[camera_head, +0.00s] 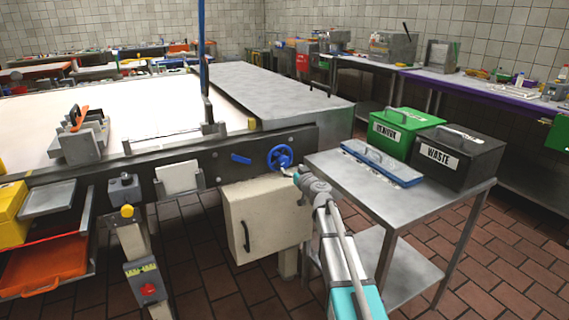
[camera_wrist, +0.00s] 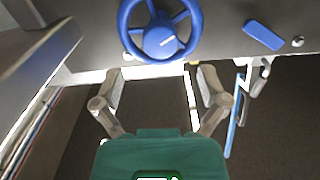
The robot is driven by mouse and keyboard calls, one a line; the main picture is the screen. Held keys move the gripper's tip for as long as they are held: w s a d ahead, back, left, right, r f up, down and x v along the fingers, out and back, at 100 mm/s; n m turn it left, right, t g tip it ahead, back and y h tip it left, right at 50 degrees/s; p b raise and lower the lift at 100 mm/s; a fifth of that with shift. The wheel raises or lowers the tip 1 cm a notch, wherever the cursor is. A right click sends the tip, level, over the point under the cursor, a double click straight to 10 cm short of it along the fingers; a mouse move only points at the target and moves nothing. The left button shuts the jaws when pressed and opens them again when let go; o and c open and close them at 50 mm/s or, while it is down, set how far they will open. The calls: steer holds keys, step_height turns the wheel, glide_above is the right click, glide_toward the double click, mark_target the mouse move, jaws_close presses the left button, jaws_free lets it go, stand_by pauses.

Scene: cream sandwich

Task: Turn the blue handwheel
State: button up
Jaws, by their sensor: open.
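The blue handwheel (camera_head: 281,158) is mounted on the dark front rail of the large machine table. It has a round rim with spokes and a central hub. In the wrist view the handwheel (camera_wrist: 160,40) fills the top middle, with the top of its rim cut off. My gripper (camera_head: 296,174) is just in front of and below the wheel at its right side. In the wrist view my gripper (camera_wrist: 160,78) has its two fingers spread apart with nothing between them. The fingertips point at the lower rim; whether they touch it I cannot tell.
A blue lever (camera_head: 241,159) sits left of the wheel, and a cream cabinet (camera_head: 262,225) is below. On the right a steel table (camera_head: 350,190) holds a blue-lidded tray (camera_head: 382,165), a green bin (camera_head: 400,145) and a black waste bin (camera_head: 470,165). Tiled floor lies in front.

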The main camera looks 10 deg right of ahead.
mark_target(285, 162)
steer(key=shift+x, duration=3.2)
steer(key=c, duration=1.1)
steer(key=shift+c, duration=0.2)
steer(key=shift+m, duration=0.4)
